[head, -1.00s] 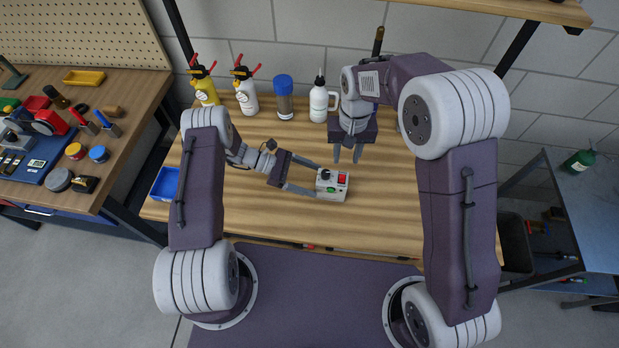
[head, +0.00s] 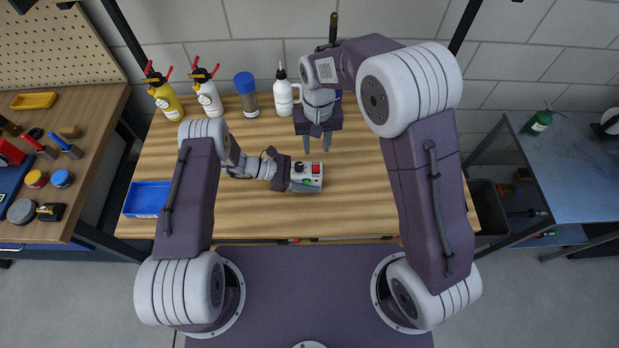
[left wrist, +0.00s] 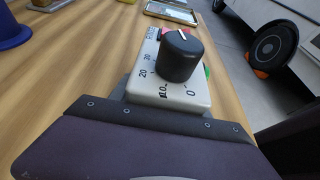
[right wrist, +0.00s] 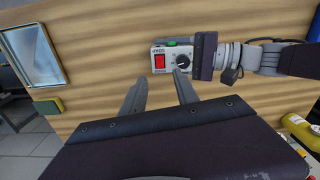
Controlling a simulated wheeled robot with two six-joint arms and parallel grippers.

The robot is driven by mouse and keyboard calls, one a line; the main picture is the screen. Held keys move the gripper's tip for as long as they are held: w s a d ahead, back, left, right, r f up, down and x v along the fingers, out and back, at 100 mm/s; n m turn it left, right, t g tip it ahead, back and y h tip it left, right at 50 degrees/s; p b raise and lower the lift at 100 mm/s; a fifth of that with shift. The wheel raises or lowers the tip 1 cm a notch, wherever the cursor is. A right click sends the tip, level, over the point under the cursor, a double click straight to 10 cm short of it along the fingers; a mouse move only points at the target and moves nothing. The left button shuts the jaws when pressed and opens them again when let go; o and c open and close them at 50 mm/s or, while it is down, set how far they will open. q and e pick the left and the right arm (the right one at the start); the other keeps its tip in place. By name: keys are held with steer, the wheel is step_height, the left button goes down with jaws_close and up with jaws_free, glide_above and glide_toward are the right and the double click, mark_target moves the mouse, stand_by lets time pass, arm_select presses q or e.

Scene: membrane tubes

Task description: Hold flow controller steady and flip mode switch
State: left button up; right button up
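The flow controller (head: 314,170) is a small pale box lying on the wooden bench, with a red switch, a green button and a black knob. My left gripper (head: 300,178) reaches it from the left, its fingers along the box's sides with no clear gap. In the left wrist view the knob (left wrist: 180,55) and its number scale face up, and the red switch is mostly hidden behind the knob. My right gripper (right wrist: 158,88) is open and empty, apart from the box. The red mode switch (right wrist: 159,62) is clear in the right wrist view.
Several bottles stand along the back of the bench, including a white one (head: 284,97) behind my right gripper. A blue bin (head: 147,199) lies at the left. A metal-framed tray (right wrist: 33,55) shows in the right wrist view.

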mark_target(316, 170)
arm_select(q)
jaws_close()
arm_select(e)
steer(key=shift+c, duration=0.6)
steer(key=shift+s+m, duration=0.2)
steer(key=shift+m, duration=0.1)
steer(key=c, duration=0.5)
steer(key=shift+s+f+m, duration=0.15)
steer(key=shift+s+m, duration=0.1)
steer(key=shift+m, duration=0.25)
jaws_close()
steer(key=shift+f, duration=3.3)
steer(key=shift+f, duration=0.95)
step_height(316, 170, up, 7)
